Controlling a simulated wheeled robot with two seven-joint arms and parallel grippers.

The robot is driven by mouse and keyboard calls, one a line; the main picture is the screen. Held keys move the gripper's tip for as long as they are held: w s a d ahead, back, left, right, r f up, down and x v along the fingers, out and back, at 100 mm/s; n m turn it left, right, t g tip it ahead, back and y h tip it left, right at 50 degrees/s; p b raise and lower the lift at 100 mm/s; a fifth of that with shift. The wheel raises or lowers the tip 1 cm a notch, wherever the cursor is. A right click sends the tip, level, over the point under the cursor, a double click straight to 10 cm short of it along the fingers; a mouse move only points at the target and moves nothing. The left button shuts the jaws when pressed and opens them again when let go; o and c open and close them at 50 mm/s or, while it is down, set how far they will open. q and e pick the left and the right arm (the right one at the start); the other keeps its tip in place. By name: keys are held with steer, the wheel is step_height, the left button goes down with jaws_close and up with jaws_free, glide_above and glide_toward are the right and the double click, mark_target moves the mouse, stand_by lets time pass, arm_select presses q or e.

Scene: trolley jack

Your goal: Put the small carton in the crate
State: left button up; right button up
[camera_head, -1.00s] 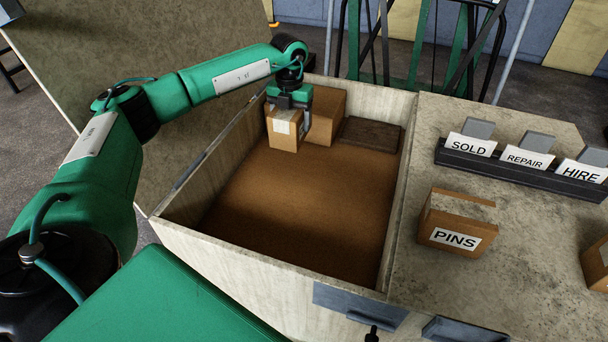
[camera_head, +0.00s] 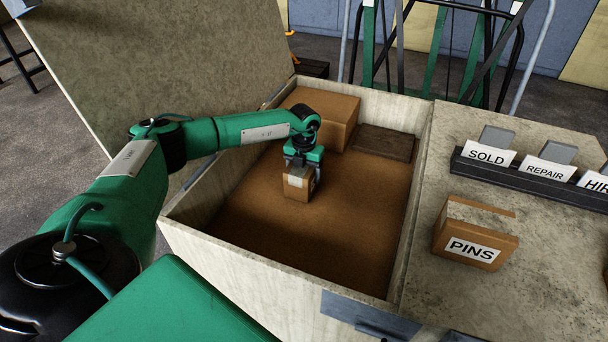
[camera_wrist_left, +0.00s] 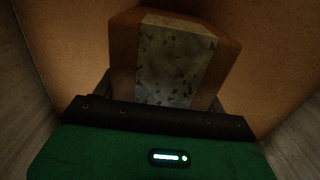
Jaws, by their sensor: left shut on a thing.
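The small carton (camera_head: 298,185) is a brown box with a pale label, inside the walls of the wooden crate (camera_head: 240,278). My left gripper (camera_head: 302,170) reaches down over the crate and is shut on the small carton from above. In the left wrist view the small carton (camera_wrist_left: 178,62) shows its speckled pale strip between the fingers. I cannot tell whether the carton's underside touches the crate floor. My right gripper is not in view.
A larger brown carton (camera_head: 331,112) and a dark flat block (camera_head: 384,142) lie at the crate's far end. The crate floor in front is clear. A PINS box (camera_head: 475,236) and a card holder (camera_head: 530,178) stand on the worktop at the right. A raised lid board (camera_head: 170,60) leans at the left.

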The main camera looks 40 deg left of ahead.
arm_select(q)
steer(key=shift+f, duration=0.15)
steer(key=shift+f, duration=0.15)
steer(key=o, duration=1.3)
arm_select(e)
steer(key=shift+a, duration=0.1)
arm_select(q)
step_height(320, 180, up, 12)
steer(key=shift+r+p, duration=0.2)
steer(key=shift+p, duration=0.75)
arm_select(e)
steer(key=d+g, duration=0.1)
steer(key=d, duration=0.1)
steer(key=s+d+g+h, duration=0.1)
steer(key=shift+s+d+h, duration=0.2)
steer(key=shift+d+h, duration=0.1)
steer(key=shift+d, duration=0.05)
